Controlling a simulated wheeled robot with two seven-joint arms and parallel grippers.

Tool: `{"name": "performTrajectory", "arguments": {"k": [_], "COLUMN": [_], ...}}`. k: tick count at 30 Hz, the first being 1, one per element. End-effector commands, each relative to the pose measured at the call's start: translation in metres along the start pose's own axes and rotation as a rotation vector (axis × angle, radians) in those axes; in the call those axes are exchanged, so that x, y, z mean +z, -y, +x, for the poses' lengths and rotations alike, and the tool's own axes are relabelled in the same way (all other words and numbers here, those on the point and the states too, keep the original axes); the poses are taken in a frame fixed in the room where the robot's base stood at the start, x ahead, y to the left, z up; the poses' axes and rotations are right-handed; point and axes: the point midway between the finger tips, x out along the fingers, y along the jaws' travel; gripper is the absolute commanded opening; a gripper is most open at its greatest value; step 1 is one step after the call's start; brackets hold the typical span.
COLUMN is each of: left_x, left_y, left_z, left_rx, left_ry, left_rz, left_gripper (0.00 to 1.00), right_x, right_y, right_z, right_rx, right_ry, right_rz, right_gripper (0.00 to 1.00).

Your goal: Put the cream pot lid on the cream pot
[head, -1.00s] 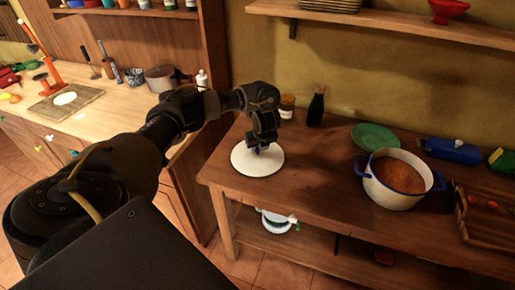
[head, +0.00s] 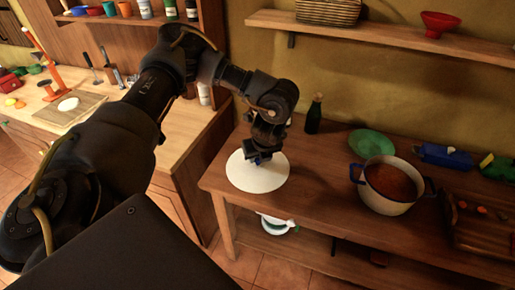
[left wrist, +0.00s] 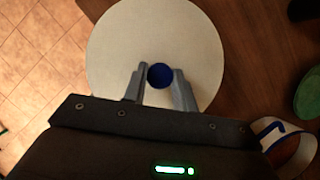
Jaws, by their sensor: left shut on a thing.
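The cream pot lid (head: 245,178) is a round pale disc with a blue knob (left wrist: 160,75). My left gripper (head: 262,158) comes down over it from above, its two fingers (left wrist: 158,88) on either side of the knob and shut on it. The lid looks held above the left end of the wooden table. The cream pot (head: 384,204), with a blue rim and blue handles, stands uncovered on the table to the right, with brown-red contents inside. Part of its rim shows at lower right in the left wrist view (left wrist: 294,152). My right gripper is out of view.
A green plate (head: 371,143) lies behind the pot and a dark bottle (head: 314,114) stands at the back. A blue item (head: 446,156) and a wooden tray (head: 482,228) are right of the pot. The table between lid and pot is clear. A shelf (head: 380,50) hangs above.

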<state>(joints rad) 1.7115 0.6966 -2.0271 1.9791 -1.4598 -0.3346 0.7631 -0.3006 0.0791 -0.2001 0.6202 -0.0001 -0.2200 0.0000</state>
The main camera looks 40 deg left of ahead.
Motion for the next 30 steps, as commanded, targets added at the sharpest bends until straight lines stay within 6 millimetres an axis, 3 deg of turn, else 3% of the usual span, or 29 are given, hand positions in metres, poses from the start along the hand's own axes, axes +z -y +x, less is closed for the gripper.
{"name": "performTrajectory", "arguments": {"k": [9,14,20,24,30], "left_x": [-0.007,-0.017,-0.05,-0.077,-0.106], "left_y": [-0.002,0.003,0.013,0.018,0.02], "left_z": [-0.007,-0.011,-0.029,-0.053,-0.087], "left_rx": [0.008,0.074,0.292,0.483,0.687], "left_ry": [0.002,0.007,0.007,-0.001,-0.005], "left_rz": [-0.019,-0.179,-0.714,-1.171,-1.648], "left_gripper": [0.0,0.0,0.0,0.0,0.0], "right_x": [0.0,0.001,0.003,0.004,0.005], "right_y": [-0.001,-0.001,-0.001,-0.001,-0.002], "right_z": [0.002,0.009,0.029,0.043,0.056], "right_rx": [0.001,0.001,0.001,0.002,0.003], "right_ry": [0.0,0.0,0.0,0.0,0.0], "right_rz": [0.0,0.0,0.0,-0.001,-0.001], "right_gripper": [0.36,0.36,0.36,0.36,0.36]}}
